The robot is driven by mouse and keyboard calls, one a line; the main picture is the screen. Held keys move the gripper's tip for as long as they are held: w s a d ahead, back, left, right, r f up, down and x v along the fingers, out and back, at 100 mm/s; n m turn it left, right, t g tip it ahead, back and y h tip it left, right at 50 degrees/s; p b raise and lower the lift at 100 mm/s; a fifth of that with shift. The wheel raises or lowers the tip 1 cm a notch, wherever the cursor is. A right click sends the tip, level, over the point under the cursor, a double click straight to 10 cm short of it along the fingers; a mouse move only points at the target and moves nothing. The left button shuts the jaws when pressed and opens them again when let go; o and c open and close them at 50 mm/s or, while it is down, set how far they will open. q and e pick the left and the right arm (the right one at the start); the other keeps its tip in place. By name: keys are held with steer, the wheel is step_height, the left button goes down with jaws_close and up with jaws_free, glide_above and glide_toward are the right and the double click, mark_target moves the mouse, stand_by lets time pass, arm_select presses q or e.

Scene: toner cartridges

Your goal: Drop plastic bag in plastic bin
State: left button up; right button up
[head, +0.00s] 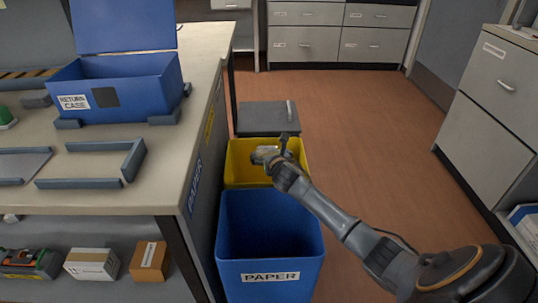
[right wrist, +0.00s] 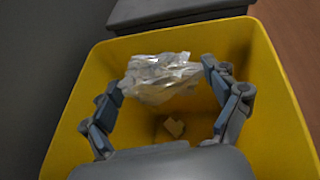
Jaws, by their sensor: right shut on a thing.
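My right gripper (head: 275,158) is over the yellow bin (head: 240,177), which is the plastic bin as far as I can tell; its label is hidden. In the right wrist view, the gripper (right wrist: 163,80) has a finger on each side of a crumpled, clear plastic bag (right wrist: 160,76) and is shut on it. The bag is above the inside of the yellow bin (right wrist: 285,95). A small tan piece (right wrist: 174,127) lies at the bottom of the bin. My left gripper is not in view.
A blue bin (head: 270,292) labelled PAPER stands in front of the yellow one. A grey lidded bin (head: 265,118) stands behind it. The workbench (head: 190,125) with a blue return case (head: 125,95) is on the left. The brown floor (head: 375,140) on the right is clear.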

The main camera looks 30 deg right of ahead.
steer(key=o, duration=0.5)
steer(key=shift+c, duration=0.2)
steer(key=shift+s, duration=0.1)
steer(key=v, duration=1.2)
